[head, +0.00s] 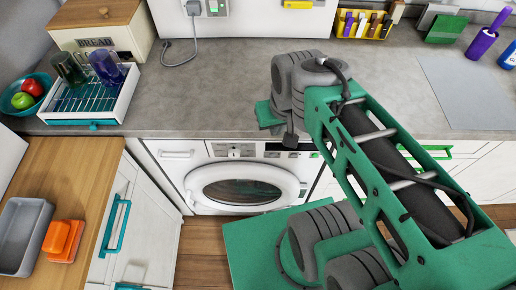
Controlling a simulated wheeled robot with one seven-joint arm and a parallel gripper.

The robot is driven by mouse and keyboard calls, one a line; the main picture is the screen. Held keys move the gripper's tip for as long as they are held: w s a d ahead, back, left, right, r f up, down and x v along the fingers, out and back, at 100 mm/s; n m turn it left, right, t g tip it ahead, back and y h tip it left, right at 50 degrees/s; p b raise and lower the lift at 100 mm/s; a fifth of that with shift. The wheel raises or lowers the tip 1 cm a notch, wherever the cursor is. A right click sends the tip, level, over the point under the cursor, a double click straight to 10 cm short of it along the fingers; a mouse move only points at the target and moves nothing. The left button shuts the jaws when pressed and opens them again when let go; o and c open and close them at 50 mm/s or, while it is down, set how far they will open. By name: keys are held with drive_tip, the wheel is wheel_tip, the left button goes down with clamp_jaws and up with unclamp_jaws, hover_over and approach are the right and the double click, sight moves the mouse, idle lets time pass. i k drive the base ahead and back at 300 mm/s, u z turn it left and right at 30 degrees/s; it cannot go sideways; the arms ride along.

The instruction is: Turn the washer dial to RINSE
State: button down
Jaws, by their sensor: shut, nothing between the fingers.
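The white washer (172,168) stands under the grey counter, with its round door (247,190) shut. A small dial (234,151) shows on its control panel, right of the detergent drawer handle. The dial's setting is too small to read. My gripper (290,140) is shut and empty at the counter's front edge, in front of the right part of the panel. It is to the right of the dial and looks apart from it. My wrist hides much of the gripper and some of the panel's right end.
A wooden-topped cabinet (75,170) with a grey tray (22,236) and orange sponge-like block (64,240) stands at left. A dish rack (90,100), fruit bowl (25,92) and bread box (100,35) stand on the counter (215,90), whose middle is clear.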

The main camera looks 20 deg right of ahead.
sight(233, 153)
drive_tip(key=u, duration=0.55)
drive_tip(key=k, duration=1.3)
drive_tip(key=u, duration=1.35)
drive_tip(key=i, duration=0.8)
drive_tip(key=u, duration=0.3)
